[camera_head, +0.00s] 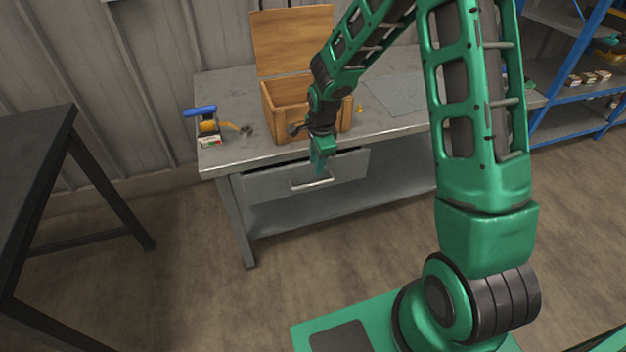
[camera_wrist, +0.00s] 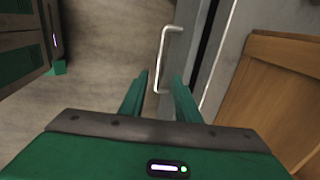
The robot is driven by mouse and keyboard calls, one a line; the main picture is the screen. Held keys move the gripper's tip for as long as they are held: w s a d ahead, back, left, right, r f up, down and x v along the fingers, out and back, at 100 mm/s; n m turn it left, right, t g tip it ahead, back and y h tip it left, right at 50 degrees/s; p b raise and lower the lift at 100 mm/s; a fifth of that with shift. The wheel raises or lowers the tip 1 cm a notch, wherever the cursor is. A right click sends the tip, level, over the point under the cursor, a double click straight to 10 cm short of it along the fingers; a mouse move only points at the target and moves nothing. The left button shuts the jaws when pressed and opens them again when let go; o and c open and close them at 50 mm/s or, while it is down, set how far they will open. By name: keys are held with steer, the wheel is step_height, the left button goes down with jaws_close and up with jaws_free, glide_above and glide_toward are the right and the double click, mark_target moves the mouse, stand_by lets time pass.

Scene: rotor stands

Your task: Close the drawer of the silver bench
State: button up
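The silver bench (camera_head: 222,92) stands against the wall. Its drawer (camera_head: 268,186) is partly open, with a dark gap behind the top of its front. The drawer front also shows in the wrist view (camera_wrist: 195,45). A bar handle (camera_head: 312,184) is on the front, and it shows clearly in the wrist view (camera_wrist: 164,45). My gripper (camera_head: 319,171) points down at the drawer front, just above the handle. In the wrist view my gripper (camera_wrist: 160,80) has its two fingers apart, with one end of the handle seen between them. I cannot tell whether they touch.
An open wooden box (camera_head: 285,102) with a raised lid stands on the bench. A dark table (camera_head: 35,135) stands at left, and a blue shelf (camera_head: 570,97) at right. The floor before the bench is clear.

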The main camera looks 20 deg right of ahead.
mark_target(315, 184)
steer(key=f, duration=0.3)
steer(key=w+f, duration=0.1)
steer(key=f, duration=0.5)
steer(key=shift+w+f, duration=0.15)
steer(key=shift+w, duration=0.2)
jaws_close()
